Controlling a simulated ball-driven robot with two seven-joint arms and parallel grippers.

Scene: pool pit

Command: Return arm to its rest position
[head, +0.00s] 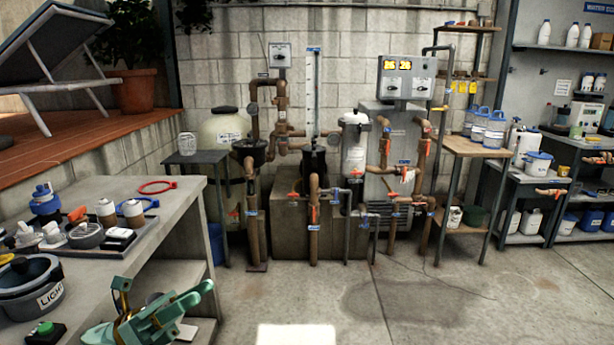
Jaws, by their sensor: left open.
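My left gripper (185,306), teal-green, shows at the bottom left of the head view, in front of the near edge of the grey workbench (185,192). It is open, and I see nothing held in it. The bottom edge of the picture cuts off part of it and its arm. My right gripper is not in view.
The bench carries a round pot labelled LIGHT (48,299), a green-button box (45,331), a tray (140,238) of bottles and small parts, and a red ring (157,186). Pipework (313,215) stands farther back. The concrete floor (460,300) at right is clear.

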